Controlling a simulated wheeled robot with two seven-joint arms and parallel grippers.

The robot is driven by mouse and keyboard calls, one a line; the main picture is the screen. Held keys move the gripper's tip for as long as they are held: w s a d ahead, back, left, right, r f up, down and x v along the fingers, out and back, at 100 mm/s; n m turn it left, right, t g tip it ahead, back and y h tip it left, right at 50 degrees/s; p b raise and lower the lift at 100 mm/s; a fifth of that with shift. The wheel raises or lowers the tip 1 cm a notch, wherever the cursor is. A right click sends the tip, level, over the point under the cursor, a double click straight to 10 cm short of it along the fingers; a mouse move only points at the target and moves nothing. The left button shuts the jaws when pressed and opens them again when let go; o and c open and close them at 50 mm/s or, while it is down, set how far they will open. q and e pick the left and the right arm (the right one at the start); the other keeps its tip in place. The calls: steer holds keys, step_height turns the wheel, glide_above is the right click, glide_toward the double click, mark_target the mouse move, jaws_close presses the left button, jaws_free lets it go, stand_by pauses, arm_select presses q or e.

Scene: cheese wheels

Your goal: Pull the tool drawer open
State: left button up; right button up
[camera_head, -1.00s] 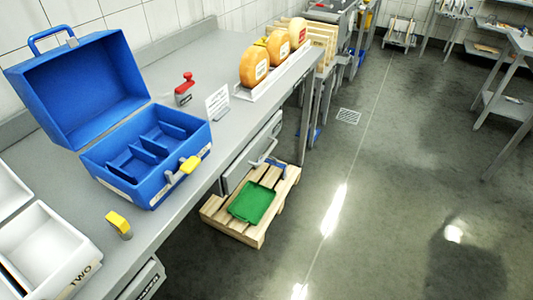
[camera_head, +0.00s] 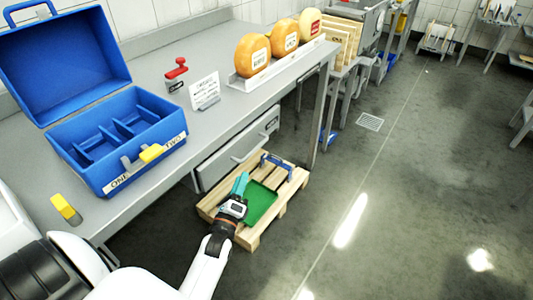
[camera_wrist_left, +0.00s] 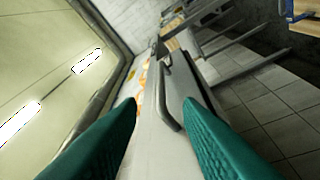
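The tool drawer (camera_head: 215,170) is a grey front under the workbench, with a label at its right end. It looks shut, its front close under the bench edge. Its bar handle (camera_head: 249,149) sticks out; in the left wrist view the handle (camera_wrist_left: 163,98) shows ahead, between the fingertips in the picture. My left gripper (camera_head: 240,183) has teal fingers and is a little below the handle in the head view. In the left wrist view the left gripper (camera_wrist_left: 162,105) is open, with nothing clearly between its fingers. My right gripper is not in view.
A wooden pallet (camera_head: 290,187) with a green tray (camera_head: 262,203) lies on the floor below the drawer. On the bench (camera_head: 215,119) stand a blue toolbox (camera_head: 120,150), a red-handled stamp (camera_head: 176,75), a sign and cheese wheels (camera_head: 252,57).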

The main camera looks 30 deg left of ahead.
mark_target(251, 152)
arm_select(q)
steer(key=x, duration=1.1)
steer(key=shift+a+f, duration=0.15)
steer(key=shift+s, duration=0.1)
steer(key=shift+c, duration=0.2)
jaws_close()
